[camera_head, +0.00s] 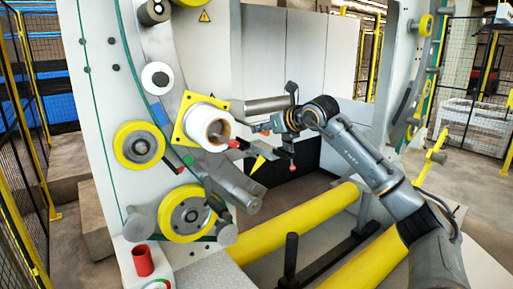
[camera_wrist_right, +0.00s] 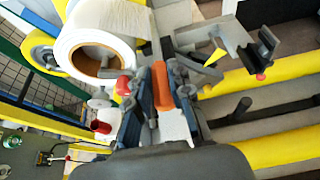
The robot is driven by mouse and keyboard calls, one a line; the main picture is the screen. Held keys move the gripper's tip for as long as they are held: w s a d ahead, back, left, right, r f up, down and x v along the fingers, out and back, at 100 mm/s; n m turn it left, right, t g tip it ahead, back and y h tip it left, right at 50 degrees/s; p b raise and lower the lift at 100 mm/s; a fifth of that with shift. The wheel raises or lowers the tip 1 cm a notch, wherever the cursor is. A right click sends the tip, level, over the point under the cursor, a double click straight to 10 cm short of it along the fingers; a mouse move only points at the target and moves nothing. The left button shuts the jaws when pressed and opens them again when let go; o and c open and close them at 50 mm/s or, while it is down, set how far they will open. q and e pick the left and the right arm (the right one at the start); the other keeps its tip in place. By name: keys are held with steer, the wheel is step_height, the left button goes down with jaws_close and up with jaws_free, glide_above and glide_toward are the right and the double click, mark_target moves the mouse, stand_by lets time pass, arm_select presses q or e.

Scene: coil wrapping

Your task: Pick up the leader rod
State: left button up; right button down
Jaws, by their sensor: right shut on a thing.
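An orange rod, which I take to be the leader rod, shows in the right wrist view (camera_wrist_right: 161,88) between the fingers of my right gripper (camera_wrist_right: 158,95). In the head view only a small orange part of it (camera_head: 265,132) shows at the fingertips. My right gripper (camera_head: 262,128) reaches in from the right and is shut on the rod, just right of the white roll (camera_head: 206,125). Much of the rod is hidden by the fingers. My left gripper is not in view.
The white roll also fills the upper left of the right wrist view (camera_wrist_right: 95,35). Yellow wheels (camera_head: 138,145) and a red-tipped lever (camera_head: 236,144) sit close by on the machine's panel. Thick yellow bars (camera_head: 290,225) run below the arm. A red cup (camera_head: 142,261) stands at the lower left.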

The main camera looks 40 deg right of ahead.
steer(key=a+r+b+v, duration=0.1)
steer(key=b+v, duration=0.3)
steer(key=v, duration=0.7)
steer(key=shift+w, duration=0.2)
steer(key=f+p+x, duration=0.1)
steer(key=p+x, duration=0.2)
steer(key=x, duration=0.5)
steer(key=s+d+f+p+x, duration=0.1)
steer(key=f+p+x, duration=0.1)
steer(key=x, duration=0.6)
steer(key=shift+d+f+p, duration=0.25)
steer(key=shift+f+p, duration=0.15)
steer(key=shift+p, duration=0.2)
steer(key=shift+r, duration=0.25)
stand_by(0.7)
steer(key=shift+d, duration=0.1)
